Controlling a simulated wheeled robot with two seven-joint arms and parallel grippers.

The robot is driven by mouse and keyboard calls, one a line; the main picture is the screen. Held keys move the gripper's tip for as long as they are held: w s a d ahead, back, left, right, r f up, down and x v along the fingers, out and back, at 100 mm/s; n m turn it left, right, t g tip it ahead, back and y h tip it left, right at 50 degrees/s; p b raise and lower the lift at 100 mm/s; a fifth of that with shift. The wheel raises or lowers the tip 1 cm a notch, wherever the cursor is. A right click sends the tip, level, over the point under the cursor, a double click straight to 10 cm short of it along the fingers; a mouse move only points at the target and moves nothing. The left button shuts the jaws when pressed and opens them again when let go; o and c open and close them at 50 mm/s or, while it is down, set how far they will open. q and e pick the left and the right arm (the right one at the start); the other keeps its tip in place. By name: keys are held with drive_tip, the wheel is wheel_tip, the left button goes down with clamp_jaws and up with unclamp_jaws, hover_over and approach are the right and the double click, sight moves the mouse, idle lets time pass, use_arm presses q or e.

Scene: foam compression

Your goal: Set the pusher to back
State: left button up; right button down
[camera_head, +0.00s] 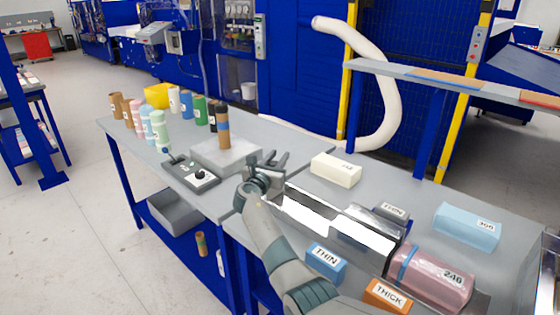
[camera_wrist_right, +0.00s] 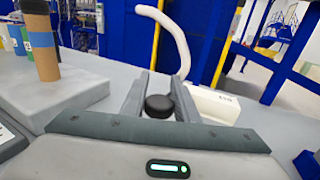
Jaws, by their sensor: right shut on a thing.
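My right gripper (camera_head: 276,163) is over the table, at the left end of a shiny metal trough (camera_head: 335,222). In the right wrist view its two fingers (camera_wrist_right: 160,98) are closed on a round black knob (camera_wrist_right: 160,108), which I take to be the pusher's handle. The rest of the pusher is hidden by the gripper and wrist. At the trough's right end lies a pink foam roll (camera_head: 435,278) with a blue band and a label reading 246. My left gripper is not in view.
A grey platform (camera_head: 232,158) bears a brown cylinder (camera_head: 223,130); a control box (camera_head: 190,176) sits in front. A cream block (camera_head: 336,170), blue foam (camera_head: 467,227), and blocks marked THIN (camera_head: 326,262) and THICK (camera_head: 387,296) surround the trough.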

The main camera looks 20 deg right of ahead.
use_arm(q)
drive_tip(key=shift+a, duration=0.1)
use_arm(e)
drive_tip(key=shift+r, duration=0.15)
drive_tip(key=c, duration=1.4)
unclamp_jaws()
drive_tip(key=shift+w, duration=0.1)
drive_tip(key=shift+c, duration=0.2)
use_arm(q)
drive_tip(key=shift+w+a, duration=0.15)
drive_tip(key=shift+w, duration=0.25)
use_arm(e)
drive_tip(key=shift+o, duration=0.3)
drive_tip(key=shift+w+f, duration=0.2)
drive_tip(key=shift+s+a, duration=0.1)
drive_tip(key=shift+s, duration=0.05)
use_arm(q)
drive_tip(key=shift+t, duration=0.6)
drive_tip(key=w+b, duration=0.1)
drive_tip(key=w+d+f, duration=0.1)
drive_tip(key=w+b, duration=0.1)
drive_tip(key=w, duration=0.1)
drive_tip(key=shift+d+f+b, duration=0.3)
use_arm(e)
drive_tip(key=v, duration=1.7)
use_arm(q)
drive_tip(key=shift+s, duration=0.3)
use_arm(e)
drive_tip(key=shift+a+r, duration=0.1)
